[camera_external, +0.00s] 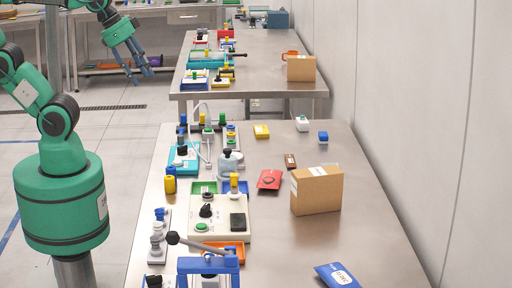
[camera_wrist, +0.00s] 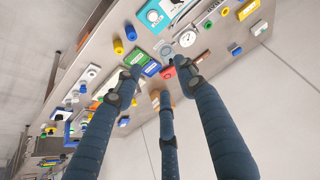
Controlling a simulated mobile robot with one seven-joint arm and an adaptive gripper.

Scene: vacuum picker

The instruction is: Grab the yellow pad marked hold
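A small yellow pad (camera_external: 261,131) lies flat on the near steel table, towards its far end. Any marking on it is too small to read. In the wrist view a yellow piece near the top right edge (camera_wrist: 248,9) looks like the same pad. My gripper (camera_external: 139,74) is raised at the upper left, left of the tables and well away from the pad. In the wrist view its three dark blue fingers (camera_wrist: 157,72) are spread apart with nothing held between them.
A cardboard box (camera_external: 317,190) and a red packet (camera_external: 269,180) lie nearer. Devices crowd the table's left side. A wall runs along the right.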

